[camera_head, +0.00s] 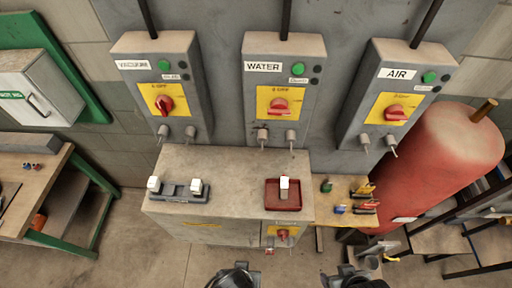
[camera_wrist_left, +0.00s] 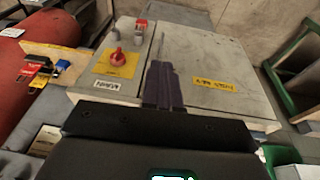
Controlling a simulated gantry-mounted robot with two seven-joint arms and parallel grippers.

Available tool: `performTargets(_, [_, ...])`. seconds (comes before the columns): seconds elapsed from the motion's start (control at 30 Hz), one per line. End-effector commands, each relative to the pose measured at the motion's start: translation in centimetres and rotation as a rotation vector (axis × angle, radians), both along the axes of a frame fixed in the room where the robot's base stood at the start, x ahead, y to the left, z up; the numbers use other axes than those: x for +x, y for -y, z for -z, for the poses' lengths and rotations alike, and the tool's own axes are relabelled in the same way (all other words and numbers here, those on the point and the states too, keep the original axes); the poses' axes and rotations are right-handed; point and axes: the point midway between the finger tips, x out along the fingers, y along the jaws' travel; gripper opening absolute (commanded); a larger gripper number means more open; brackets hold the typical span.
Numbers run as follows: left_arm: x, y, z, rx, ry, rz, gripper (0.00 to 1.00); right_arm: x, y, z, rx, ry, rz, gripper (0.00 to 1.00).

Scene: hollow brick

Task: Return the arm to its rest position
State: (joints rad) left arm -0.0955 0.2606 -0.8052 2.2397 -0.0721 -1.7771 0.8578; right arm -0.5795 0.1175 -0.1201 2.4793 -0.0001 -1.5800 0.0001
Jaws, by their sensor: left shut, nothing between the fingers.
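My left gripper (camera_head: 240,268) shows at the bottom edge of the head view, in front of the grey cabinet and apart from it. In the left wrist view its dark fingers (camera_wrist_left: 162,85) lie together, shut and empty, in front of the cabinet's front face. My right gripper (camera_head: 350,272) is at the bottom edge, right of the left one. It is mostly cut off, and I cannot tell whether it is open. Most of both arms is out of view.
The grey cabinet (camera_head: 230,217) carries a dark holder (camera_head: 180,192) with white-topped pieces and a red tray (camera_head: 284,206) with one. Three switch boxes hang behind: VACUUM, WATER (camera_head: 282,85) and AIR. A red tank (camera_head: 440,150) stands right. A wooden workbench (camera_head: 25,185) stands left. Floor shows in front.

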Motion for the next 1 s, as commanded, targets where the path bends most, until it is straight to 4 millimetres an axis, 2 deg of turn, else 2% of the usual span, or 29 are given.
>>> performTargets(0.03, [-1.1, -0.9, -0.4, -0.024, -0.046, -0.061, 0.0, 0.0, 0.0, -1.0, 0.001, 0.0, 0.001, 0.64])
performTargets(0.17, [-2.3, -5.0, -0.7, -0.07, -0.113, -0.193, 0.0, 0.0, -0.1, -2.3, 0.002, 0.0, 0.001, 0.64])
performTargets(0.3, [-3.2, -11.6, -1.3, -0.059, -0.107, -0.237, 0.0, 0.0, 0.0, -3.4, 0.003, 0.001, 0.001, 0.64])
performTargets(0.4, [-2.7, -16.3, -2.3, -0.011, -0.043, -0.19, 0.0, 0.0, 0.0, -3.6, 0.003, 0.001, 0.001, 0.64])
performTargets(0.5, [-1.1, -18.7, -3.6, 0.035, 0.039, -0.095, 0.0, 0.0, 0.0, -3.4, 0.001, 0.0, 0.001, 0.64])
performTargets(0.67, [-0.5, -18.7, -4.0, 0.071, 0.082, 0.055, 0.0, 0.0, 0.0, -3.3, 0.0, -0.001, -0.001, 0.64])
performTargets(1.0, [-0.4, -18.7, -4.1, 0.072, 0.082, 0.06, 0.0, 0.0, 0.0, -3.3, 0.0, -0.001, -0.001, 0.64])
